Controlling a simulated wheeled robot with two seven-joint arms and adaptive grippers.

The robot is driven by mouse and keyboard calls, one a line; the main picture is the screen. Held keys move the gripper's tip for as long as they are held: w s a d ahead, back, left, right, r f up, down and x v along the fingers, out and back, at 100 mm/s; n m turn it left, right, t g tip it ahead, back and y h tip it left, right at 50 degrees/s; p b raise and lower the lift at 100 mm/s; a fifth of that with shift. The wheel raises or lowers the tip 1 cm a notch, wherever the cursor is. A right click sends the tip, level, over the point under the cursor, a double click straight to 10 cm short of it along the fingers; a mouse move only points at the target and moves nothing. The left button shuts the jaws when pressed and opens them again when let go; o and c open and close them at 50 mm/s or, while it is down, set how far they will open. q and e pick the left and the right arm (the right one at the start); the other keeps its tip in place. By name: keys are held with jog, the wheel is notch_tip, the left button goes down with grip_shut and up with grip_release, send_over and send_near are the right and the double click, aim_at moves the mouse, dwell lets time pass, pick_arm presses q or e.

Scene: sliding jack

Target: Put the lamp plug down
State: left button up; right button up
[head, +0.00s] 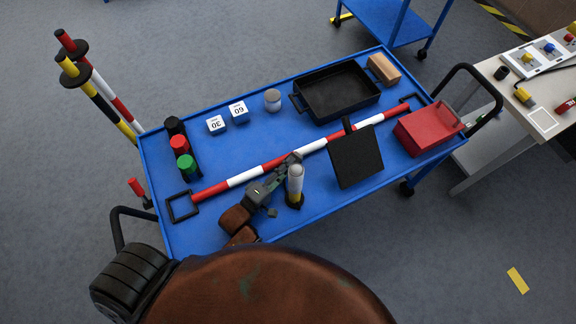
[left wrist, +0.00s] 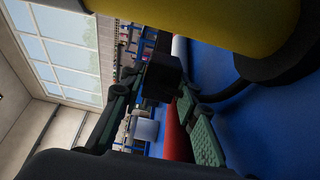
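My left gripper (head: 294,158) reaches over the near half of the blue cart, its tips by the red-and-white pole (head: 244,178). In the left wrist view a dark, square-ended block, which I take as the lamp plug (left wrist: 163,78), sits between the two fingertips with a finger on each side. It looks gripped and above the cart top. In the head view I cannot make the plug out. A white cylinder with a yellow band and black base (head: 296,184) stands upright just right of the gripper. It shows large and yellow in the left wrist view (left wrist: 220,25). My right gripper is not in view.
The blue cart (head: 222,228) carries black, red and green cylinders (head: 180,144), numbered blocks (head: 238,111), a jar (head: 272,99), a black tray (head: 340,91), a wooden block (head: 383,69), a black panel (head: 356,158) and a red box (head: 428,130). Blue surface is bare between jar and pole.

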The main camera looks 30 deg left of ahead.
pick_arm(q)
jog(key=o, duration=0.4)
jog(key=shift+c, duration=0.2)
jog(key=shift+r, duration=0.15)
jog(key=shift+r, duration=0.35)
jog(key=p+v, duration=0.2)
jog(key=v, duration=1)
jog(key=shift+r, duration=0.15)
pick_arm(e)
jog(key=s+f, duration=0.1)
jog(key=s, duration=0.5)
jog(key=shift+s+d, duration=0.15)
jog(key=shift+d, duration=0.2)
pick_arm(q)
jog(key=shift+a, duration=0.1)
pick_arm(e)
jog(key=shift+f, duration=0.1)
